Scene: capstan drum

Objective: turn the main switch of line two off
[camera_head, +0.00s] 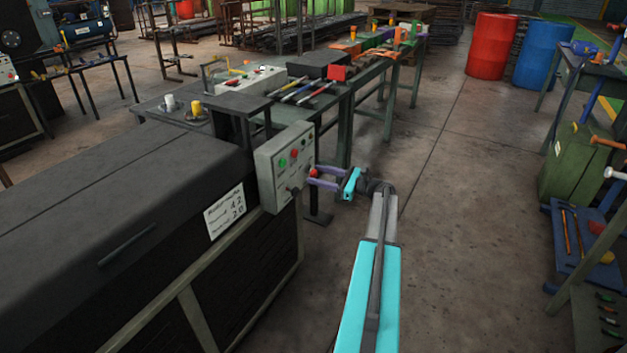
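A grey control box (284,166) stands at the right end of a long dark machine. Its face carries green and red buttons and a dark rotary switch (293,191) low down. A red knob (313,172) sticks out at its right side. My gripper (311,177) has two purple fingers, apart from each other, with their tips at the box's right side close to the red knob. I see nothing held between them. I cannot tell whether they touch the box. No line number is readable on the box, and the switch's setting is too small to tell.
A white placard (225,211) with handwriting hangs on the dark machine (110,220). Behind are a workbench with tools (310,92) and red (491,46) and blue (541,55) drums. Another control panel (7,72) shows at the far left.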

